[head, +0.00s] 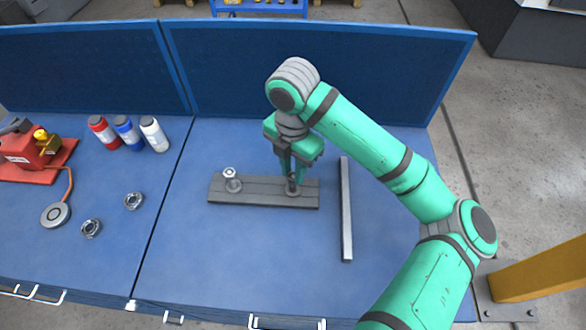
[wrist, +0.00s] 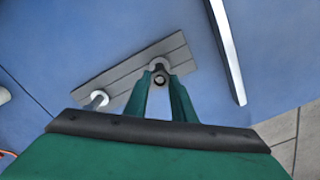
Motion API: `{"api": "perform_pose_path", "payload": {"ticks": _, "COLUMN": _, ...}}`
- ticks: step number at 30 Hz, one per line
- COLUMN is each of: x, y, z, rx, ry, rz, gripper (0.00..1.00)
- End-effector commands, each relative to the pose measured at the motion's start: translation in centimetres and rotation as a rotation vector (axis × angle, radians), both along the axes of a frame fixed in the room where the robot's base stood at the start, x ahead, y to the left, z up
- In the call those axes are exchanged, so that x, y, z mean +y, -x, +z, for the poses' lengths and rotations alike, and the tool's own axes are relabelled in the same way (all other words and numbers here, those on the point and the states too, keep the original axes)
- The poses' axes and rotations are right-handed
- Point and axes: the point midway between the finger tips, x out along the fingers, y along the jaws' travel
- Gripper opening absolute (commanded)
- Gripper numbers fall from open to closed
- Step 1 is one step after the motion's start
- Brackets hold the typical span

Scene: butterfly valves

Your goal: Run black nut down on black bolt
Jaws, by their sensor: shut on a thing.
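A grey grooved plate (head: 262,197) lies on the blue table and carries two upright bolts. The black bolt (wrist: 159,79) stands at the plate's right end in the head view, with the dark nut (wrist: 159,66) around it. My gripper (head: 291,181) points down over this bolt and is shut on the black nut, its fingertips on either side of it. The fingers hide part of the nut and bolt in the head view, so how low the nut sits is hard to tell. A silver bolt (head: 231,181) with a light nut stands at the plate's left end.
A grey bar (head: 346,208) lies right of the plate. Two loose rings (head: 134,200) (head: 91,228), three bottles (head: 127,132) and a red device (head: 32,150) are on the left. Blue panels (head: 320,75) close the back. The table in front of the plate is clear.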

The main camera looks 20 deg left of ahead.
Motion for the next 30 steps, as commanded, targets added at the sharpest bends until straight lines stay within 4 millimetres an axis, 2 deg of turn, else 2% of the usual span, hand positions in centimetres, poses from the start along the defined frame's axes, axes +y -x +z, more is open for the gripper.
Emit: {"api": "perform_pose_path", "payload": {"ticks": 30, "x": 0.09, "y": 0.05, "z": 0.01, "rx": 0.001, "ry": 0.0, "rz": -1.133, "gripper": 0.0}}
